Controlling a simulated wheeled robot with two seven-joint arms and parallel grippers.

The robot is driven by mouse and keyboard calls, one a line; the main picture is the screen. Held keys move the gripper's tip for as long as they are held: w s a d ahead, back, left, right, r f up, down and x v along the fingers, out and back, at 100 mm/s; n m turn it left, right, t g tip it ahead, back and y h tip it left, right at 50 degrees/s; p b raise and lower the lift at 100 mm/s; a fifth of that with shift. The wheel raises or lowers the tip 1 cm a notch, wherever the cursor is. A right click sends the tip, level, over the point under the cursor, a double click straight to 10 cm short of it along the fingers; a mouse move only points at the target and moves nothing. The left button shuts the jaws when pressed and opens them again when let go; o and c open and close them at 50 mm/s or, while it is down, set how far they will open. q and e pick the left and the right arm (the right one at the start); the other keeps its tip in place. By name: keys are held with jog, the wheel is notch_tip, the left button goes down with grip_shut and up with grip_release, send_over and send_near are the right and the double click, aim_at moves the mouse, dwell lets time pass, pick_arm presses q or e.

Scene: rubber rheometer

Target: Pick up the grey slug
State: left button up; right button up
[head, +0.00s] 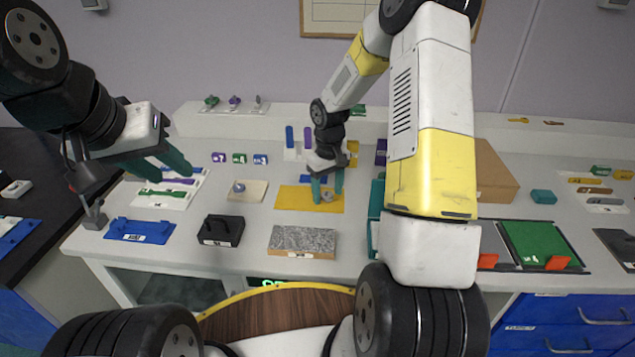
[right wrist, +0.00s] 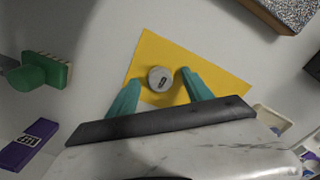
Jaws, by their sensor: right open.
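The grey slug (right wrist: 160,79) is a small round grey piece with a dark mark on top. It lies on a yellow mat (right wrist: 207,65), and it also shows in the head view (head: 327,197). My right gripper (right wrist: 156,88) is open, with its teal fingers on either side of the slug in the right wrist view. In the head view the right gripper (head: 327,190) is over the yellow mat. I cannot tell whether the fingers touch the slug. My left gripper (head: 172,165) hangs at the left above a white tray with purple and green pieces; its jaw gap is unclear.
A granite block (head: 303,241) stands in front of the yellow mat. A black box (head: 221,231) and a blue tray (head: 140,230) are to its left. A beige pad (head: 243,191) lies left of the mat. A green mat (head: 537,243) is at the right.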

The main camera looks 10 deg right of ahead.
grip_shut()
jog(key=shift+r, duration=0.1)
